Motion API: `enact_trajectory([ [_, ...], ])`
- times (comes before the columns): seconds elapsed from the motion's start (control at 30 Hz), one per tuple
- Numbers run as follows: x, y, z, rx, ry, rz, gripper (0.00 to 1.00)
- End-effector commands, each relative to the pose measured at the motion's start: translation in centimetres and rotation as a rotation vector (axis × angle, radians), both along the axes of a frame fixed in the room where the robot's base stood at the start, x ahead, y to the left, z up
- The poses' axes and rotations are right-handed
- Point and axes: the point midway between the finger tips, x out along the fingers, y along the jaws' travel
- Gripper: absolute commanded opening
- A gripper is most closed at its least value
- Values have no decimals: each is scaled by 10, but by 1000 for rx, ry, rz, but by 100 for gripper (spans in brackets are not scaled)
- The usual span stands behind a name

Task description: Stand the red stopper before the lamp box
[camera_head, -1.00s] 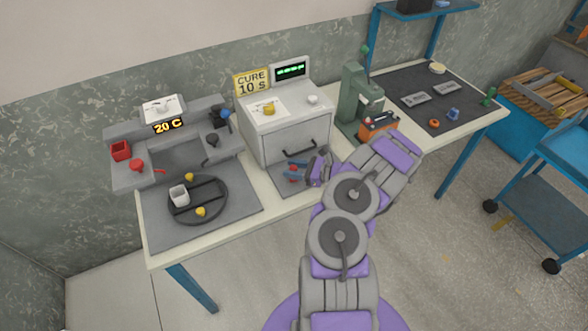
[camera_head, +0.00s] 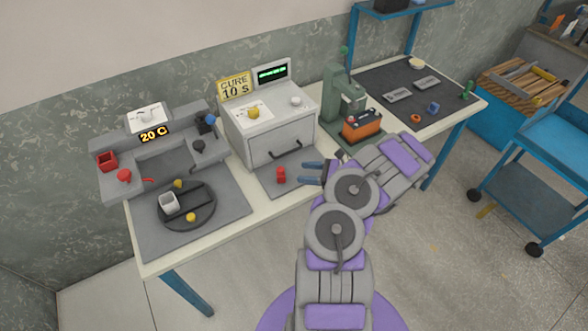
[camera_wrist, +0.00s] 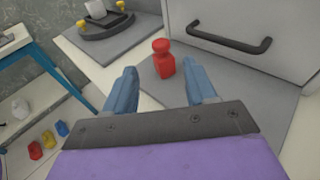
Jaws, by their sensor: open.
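The red stopper (camera_head: 281,175) stands upright on the grey mat (camera_head: 268,184) in front of the white lamp box (camera_head: 288,142), which has a dark handle and a "CURE 10 S" sign. In the wrist view the stopper (camera_wrist: 164,64) is just beyond my blue fingertips, with a clear space between it and the box front (camera_wrist: 285,20). My gripper (camera_head: 307,172) is open and empty, to the right of the stopper in the head view and apart from it. Its fingers also show spread in the wrist view (camera_wrist: 160,68).
To the left, a round dark tray (camera_head: 206,211) holds a white cup and yellow pieces. A green press (camera_head: 338,108) with an orange battery (camera_head: 362,126) stands right of the box. A dark mat (camera_head: 440,75) with small parts lies farther right.

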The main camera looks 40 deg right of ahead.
Motion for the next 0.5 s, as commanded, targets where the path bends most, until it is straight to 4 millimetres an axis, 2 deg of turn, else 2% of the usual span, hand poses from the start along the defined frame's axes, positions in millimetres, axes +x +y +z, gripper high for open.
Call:
enact_trajectory([
  [0.13,-12,-8,3,-2,0,0,56],
  [0.27,-8,-2,13,-11,-13,30,56],
  [0.37,11,23,36,-38,-41,113,56],
  [0.47,36,64,72,-93,-87,248,56],
  [0.5,44,84,88,-118,-106,310,56],
])
